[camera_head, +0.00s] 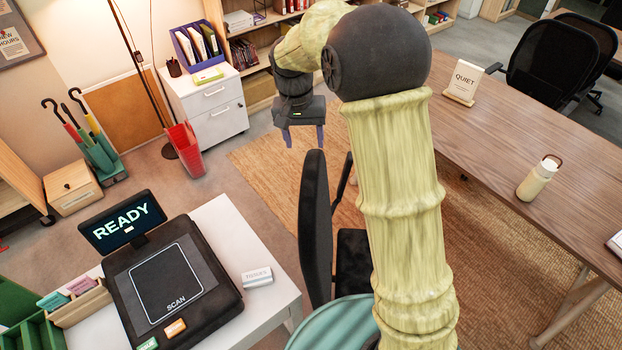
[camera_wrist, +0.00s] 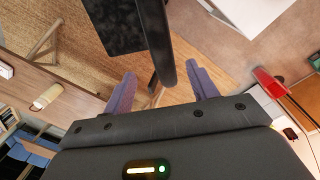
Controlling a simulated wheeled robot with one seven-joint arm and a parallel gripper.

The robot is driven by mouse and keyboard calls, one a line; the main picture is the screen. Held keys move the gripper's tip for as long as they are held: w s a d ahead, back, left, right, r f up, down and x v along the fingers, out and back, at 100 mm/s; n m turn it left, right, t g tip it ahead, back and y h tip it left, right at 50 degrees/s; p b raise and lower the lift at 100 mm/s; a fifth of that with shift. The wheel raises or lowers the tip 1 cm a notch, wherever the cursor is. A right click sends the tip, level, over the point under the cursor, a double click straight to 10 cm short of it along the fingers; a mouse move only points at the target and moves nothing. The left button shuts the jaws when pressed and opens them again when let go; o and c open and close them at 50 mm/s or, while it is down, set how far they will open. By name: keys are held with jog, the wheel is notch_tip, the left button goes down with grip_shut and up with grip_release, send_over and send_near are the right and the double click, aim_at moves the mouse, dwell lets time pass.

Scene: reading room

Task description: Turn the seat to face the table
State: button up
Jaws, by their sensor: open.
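The seat is a black chair. In the head view its tall backrest (camera_head: 314,228) shows nearly edge-on, with the seat pad (camera_head: 353,262) to its right, on the table's side. My arm hides part of the pad. The wooden table (camera_head: 530,140) stands to the right. My gripper (camera_head: 304,138) is open and empty, pointing down just above and beyond the backrest's top. In the wrist view the backrest's end (camera_wrist: 165,72) appears between the open fingers of my gripper (camera_wrist: 163,85); I cannot tell how deep it sits or whether it touches.
A white desk with a scanner (camera_head: 170,285) stands left of the chair. A teal rounded thing (camera_head: 325,325) is at the bottom. A red bin (camera_head: 185,150) and white drawer cabinet (camera_head: 208,108) stand behind. The table bears a bottle (camera_head: 538,180) and a QUIET sign (camera_head: 464,83).

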aim_at(311, 180)
jog(key=f+p, duration=0.1)
jog(key=f, duration=0.4)
jog(key=d+f+p, duration=0.1)
jog(key=f, duration=0.4)
jog(key=f+p, duration=0.2)
jog(key=f, duration=0.3)
jog(key=shift+s+d+f, duration=0.1)
jog(key=shift+d+f, duration=0.25)
grip_shut()
